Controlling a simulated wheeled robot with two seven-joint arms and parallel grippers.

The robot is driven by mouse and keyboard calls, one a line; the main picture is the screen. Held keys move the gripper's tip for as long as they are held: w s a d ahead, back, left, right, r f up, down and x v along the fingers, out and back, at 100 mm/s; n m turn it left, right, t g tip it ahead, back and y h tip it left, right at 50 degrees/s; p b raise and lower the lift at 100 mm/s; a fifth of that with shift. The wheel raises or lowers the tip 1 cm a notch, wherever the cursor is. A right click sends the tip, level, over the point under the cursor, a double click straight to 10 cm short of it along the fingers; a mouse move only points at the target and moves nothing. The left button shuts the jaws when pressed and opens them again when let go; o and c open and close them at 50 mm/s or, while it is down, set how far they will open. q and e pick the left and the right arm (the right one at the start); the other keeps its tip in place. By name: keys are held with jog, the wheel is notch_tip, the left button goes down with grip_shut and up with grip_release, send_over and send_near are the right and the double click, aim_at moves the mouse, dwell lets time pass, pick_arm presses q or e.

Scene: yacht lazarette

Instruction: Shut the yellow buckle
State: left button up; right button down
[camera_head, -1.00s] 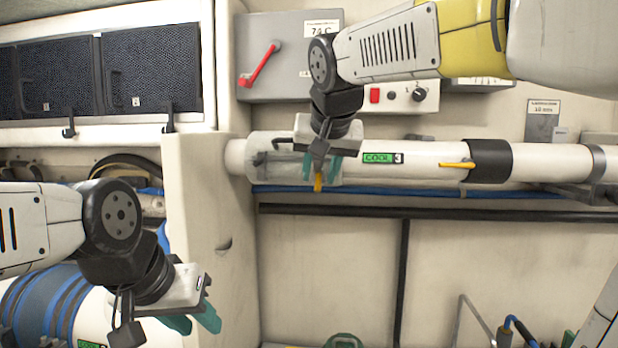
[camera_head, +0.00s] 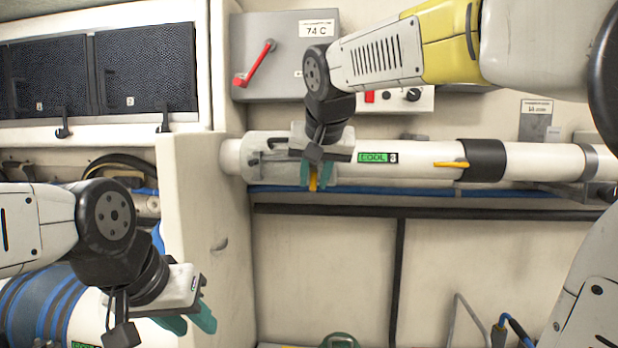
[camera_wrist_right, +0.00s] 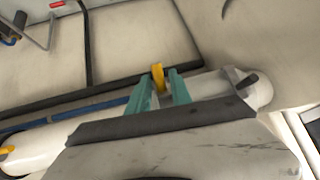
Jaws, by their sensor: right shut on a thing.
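The yellow buckle (camera_head: 312,183) hangs at the lower front of the clear sleeve near the left end of the white pipe (camera_head: 420,158). My right gripper (camera_head: 316,184), with teal fingers, comes down from above and is shut on the buckle. In the right wrist view the buckle (camera_wrist_right: 158,76) shows as a yellow loop between the teal fingertips (camera_wrist_right: 160,90). Part of the buckle is hidden by the fingers. My left gripper (camera_head: 190,320) is at the lower left, far from the buckle. Its teal fingers look apart with nothing between them.
A grey box with a red lever (camera_head: 255,63) is on the wall above the pipe. A second yellow handle (camera_head: 451,164) sits on the pipe to the right. A dark rail (camera_head: 430,211) runs below. A cream partition (camera_head: 192,230) stands left of the pipe's end.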

jog(key=g, duration=0.2)
jog(key=w+r+g, duration=0.1)
jog(key=shift+a+r+g+y, duration=0.1)
jog(key=shift+g+y, duration=0.2)
jog(key=shift+g, duration=0.1)
jog(key=shift+w+r+m+g, duration=0.15)
jog(key=shift+r+g, duration=0.05)
jog(key=shift+g, duration=0.45)
jog(key=shift+w+r+m+g, duration=0.1)
jog(key=shift+r+m+g, duration=0.1)
jog(key=shift+g, duration=0.45)
jog(key=shift+y, duration=0.3)
jog(key=c, duration=1.5)
grip_release()
jog(key=shift+w, duration=0.1)
jog(key=shift+o, duration=0.2)
jog(key=shift+d, duration=0.2)
jog(key=v, duration=0.7)
jog(key=shift+r, duration=0.45)
